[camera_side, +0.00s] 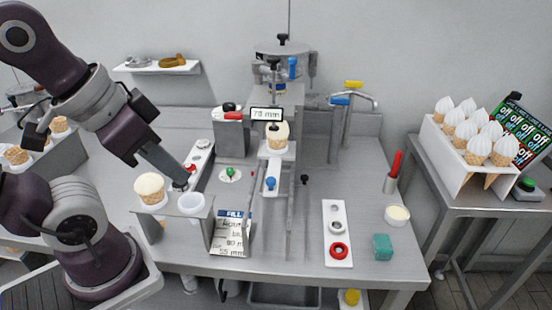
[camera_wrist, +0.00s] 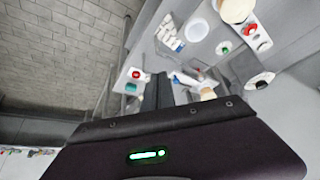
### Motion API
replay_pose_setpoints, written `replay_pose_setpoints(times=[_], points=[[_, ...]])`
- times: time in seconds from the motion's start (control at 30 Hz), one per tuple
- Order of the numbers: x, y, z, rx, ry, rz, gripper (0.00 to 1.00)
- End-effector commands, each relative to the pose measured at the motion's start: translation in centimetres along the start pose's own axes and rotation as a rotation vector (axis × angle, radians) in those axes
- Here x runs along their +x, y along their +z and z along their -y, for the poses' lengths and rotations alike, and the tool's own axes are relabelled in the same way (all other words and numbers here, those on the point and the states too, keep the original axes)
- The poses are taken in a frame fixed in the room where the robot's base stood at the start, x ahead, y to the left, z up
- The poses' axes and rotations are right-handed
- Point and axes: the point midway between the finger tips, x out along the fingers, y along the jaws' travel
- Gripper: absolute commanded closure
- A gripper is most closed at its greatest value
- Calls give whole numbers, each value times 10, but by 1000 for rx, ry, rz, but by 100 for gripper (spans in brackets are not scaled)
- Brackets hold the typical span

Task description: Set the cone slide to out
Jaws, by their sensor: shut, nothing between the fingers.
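A white slide plate with a blue knob (camera_side: 271,183) lies in front of the dispenser; it looks like the cone slide, though I cannot read its in or out marking. A filled cone (camera_side: 278,134) stands in a white holder just behind it, under a small display reading about 73 mm. My gripper (camera_side: 181,186) is shut and empty, left of the slide and apart from it, beside a cone with a cream top (camera_side: 150,187). In the wrist view my gripper (camera_wrist: 160,88) points over the bench; its tips are dark and hard to make out.
A stand with a white cup (camera_side: 191,205) is close to my gripper. A ring plate (camera_side: 337,225) lies right.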

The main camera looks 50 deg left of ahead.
Motion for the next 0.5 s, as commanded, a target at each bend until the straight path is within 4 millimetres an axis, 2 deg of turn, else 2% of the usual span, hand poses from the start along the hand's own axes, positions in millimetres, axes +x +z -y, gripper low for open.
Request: replay_pose_setpoints(times=[0.13, 0.27, 0.33, 0.43, 0.5], points=[[0, 0, 0, 0, 0, 0, 98], [1, -12, 2, 97, -11, 42, 72], [7, -34, 5, 279, -25, 118, 59], [31, -76, 8, 648, -34, 269, 58], [58, -103, 8, 908, -24, 377, 58]])
